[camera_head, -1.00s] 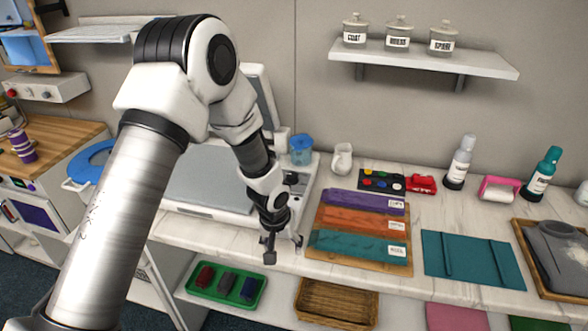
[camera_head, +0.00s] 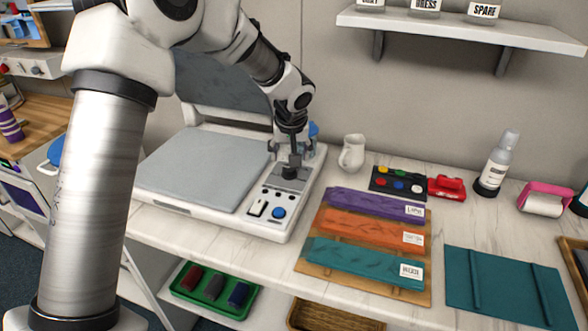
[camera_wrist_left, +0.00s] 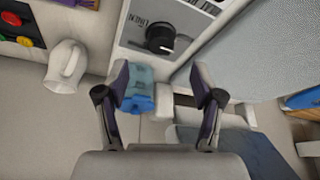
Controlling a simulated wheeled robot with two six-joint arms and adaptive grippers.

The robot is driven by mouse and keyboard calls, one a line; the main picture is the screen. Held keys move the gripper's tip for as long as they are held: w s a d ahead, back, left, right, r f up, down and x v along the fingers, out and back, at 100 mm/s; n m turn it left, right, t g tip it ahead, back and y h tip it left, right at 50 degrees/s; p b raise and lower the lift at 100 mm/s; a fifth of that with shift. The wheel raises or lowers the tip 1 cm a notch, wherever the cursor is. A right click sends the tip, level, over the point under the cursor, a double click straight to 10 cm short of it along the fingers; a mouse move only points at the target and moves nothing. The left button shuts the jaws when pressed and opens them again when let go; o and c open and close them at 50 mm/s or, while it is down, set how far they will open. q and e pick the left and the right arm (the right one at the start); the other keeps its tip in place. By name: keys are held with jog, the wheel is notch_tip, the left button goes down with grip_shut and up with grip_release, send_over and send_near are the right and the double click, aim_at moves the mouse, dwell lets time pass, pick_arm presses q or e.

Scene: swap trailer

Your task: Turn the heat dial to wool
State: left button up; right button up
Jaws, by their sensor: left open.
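The heat dial (camera_wrist_left: 160,38) is a round black knob with a small white mark on the press's control panel. It shows at the top middle of the left wrist view, beyond my fingertips. Beside it is printed lettering that seems to read LINEN; I cannot make out a wool label. My right gripper is not in view.
The press's raised lid (camera_head: 218,98) is left of my wrist.

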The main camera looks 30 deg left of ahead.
aim_at(289, 169)
pick_arm(q)
jog(key=x, duration=0.6)
jog(key=shift+a+f, duration=0.1)
jog(key=shift+f, duration=0.25)
jog(key=shift+r, duration=0.1)
jog(key=shift+c, duration=0.9)
jog(key=c, duration=1)
jog(key=shift+o, duration=0.2)
